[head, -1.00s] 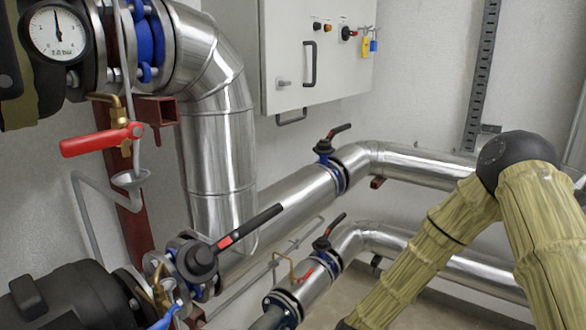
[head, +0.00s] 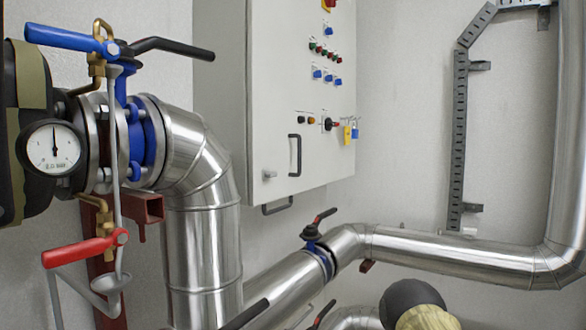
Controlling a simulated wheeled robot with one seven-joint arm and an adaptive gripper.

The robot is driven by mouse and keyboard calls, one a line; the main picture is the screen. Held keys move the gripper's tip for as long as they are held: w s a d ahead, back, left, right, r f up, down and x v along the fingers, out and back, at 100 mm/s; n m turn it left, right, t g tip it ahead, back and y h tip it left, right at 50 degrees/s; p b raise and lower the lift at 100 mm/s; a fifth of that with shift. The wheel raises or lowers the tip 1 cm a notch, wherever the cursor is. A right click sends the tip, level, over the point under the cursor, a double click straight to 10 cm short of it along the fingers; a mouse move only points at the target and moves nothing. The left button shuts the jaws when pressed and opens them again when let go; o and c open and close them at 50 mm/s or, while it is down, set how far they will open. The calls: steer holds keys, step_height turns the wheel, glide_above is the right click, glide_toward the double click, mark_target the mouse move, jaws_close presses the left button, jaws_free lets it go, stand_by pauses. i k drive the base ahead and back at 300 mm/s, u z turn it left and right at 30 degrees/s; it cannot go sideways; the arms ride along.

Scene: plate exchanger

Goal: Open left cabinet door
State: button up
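The light grey cabinet (head: 274,88) hangs on the back wall, right of the large silver pipe elbow. Its front door (head: 318,105) looks closed flat against the body. The front carries a dark vertical handle (head: 295,155), a small latch (head: 269,174) at its lower left, coloured buttons, and a switch with yellow and blue padlocks. I cannot tell whether there is a second door, as the top of the cabinet is cut off. My gripper is outside the view.
Silver pipes (head: 430,248) run below and right of the cabinet, with a black-handled valve (head: 314,236) under it. A pressure gauge (head: 54,147), a blue lever (head: 62,38) and a red lever (head: 80,250) stand at the left. The wall right of the cabinet is bare up to a cable tray (head: 459,130).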

mark_target(283, 88)
steer(key=z, duration=0.45)
steer(key=i, duration=1.6)
steer(key=z, duration=0.35)
steer(key=k, duration=0.3)
steer(key=u, duration=0.25)
